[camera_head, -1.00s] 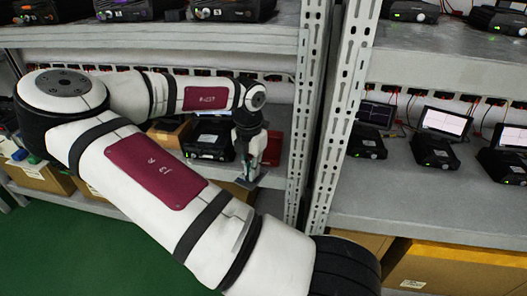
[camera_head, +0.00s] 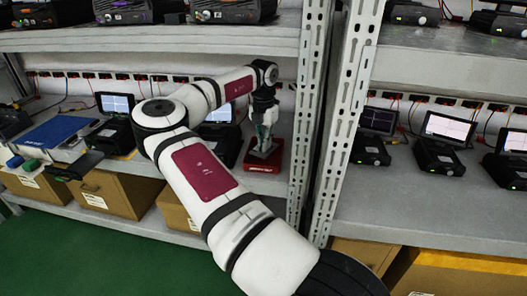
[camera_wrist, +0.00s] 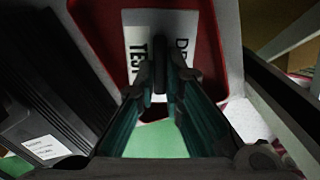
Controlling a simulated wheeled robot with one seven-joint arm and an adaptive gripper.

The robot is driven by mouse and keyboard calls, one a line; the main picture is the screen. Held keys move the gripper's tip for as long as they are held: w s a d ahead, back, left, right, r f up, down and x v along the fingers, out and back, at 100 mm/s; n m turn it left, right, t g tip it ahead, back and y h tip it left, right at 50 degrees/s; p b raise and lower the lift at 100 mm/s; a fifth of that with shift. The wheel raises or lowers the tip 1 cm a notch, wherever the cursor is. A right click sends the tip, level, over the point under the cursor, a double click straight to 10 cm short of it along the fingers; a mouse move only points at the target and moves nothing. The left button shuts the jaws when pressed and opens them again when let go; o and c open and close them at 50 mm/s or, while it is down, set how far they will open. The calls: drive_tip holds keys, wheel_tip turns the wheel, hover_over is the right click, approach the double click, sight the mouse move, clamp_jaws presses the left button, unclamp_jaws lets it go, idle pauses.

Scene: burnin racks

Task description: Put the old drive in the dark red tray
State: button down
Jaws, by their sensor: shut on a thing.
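The dark red tray (camera_head: 258,167) sits on the middle shelf near the upright post. In the wrist view its red wall (camera_wrist: 92,25) surrounds a white label with partly hidden black lettering. My gripper (camera_head: 265,145) points down over the tray. It is shut on a thin thing, which I take to be the old drive; it shows as a small grey shape (camera_head: 264,154) in the head view. In the wrist view my gripper (camera_wrist: 160,85) has a narrow dark edge between its fingertips, over the label. I cannot tell whether the drive touches the tray floor.
A black unit with a lit screen (camera_head: 217,111) stands left of the tray, partly behind my arm. The perforated metal post (camera_head: 308,130) is close on the right. A blue flat box (camera_head: 55,132) lies farther left. Cardboard boxes (camera_head: 112,195) stand below.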

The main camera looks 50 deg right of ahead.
drive_tip(key=shift+f+b, duration=0.4)
drive_tip(key=shift+f, duration=1.25)
drive_tip(key=shift+f, duration=0.1)
drive_tip(key=c, duration=1.7)
unclamp_jaws()
wheel_tip(320, 180, up, 8)
drive_tip(key=shift+f+p, duration=0.1)
drive_tip(key=shift+p, duration=0.3)
drive_tip(key=shift+s+f, duration=0.1)
drive_tip(key=shift+s, duration=0.05)
